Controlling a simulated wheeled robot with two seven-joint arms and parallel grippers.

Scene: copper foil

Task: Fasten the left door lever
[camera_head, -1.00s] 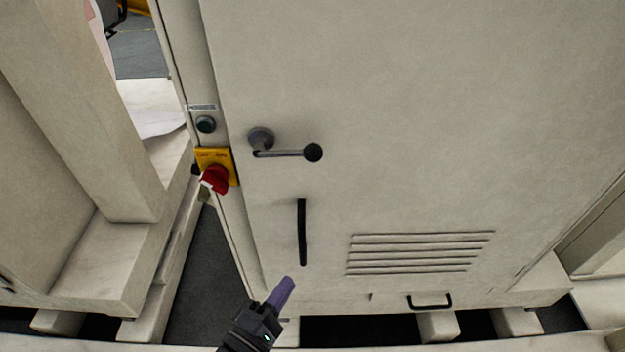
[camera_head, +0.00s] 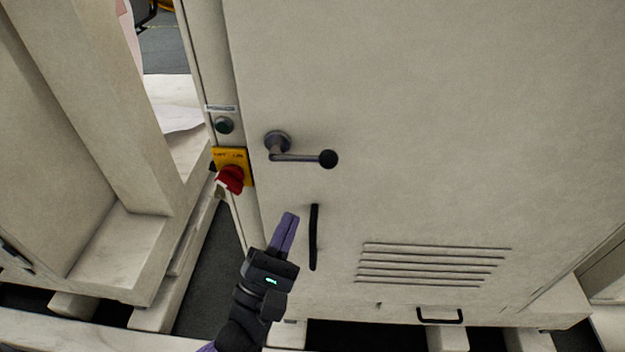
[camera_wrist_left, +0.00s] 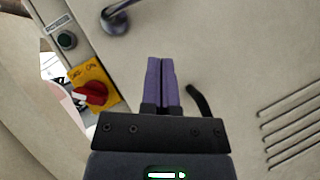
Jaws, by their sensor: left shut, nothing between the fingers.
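The door lever (camera_head: 300,157) is a grey arm with a black ball knob, pointing right from a round hub on the cream cabinet door (camera_head: 430,110). Its hub end also shows at the top of the left wrist view (camera_wrist_left: 116,20); the knob is out of that view. My left gripper (camera_head: 291,216), with purple fingers, is shut and empty. It appears below the lever, apart from it in the picture, and just left of the black vertical door handle (camera_head: 314,238). My right gripper is not in view.
A red rotary switch on a yellow plate (camera_head: 232,155) and a green button (camera_head: 224,125) sit on the frame left of the door. Vent slots (camera_head: 432,264) and a low black handle (camera_head: 440,317) are at lower right. The door face around the lever is bare.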

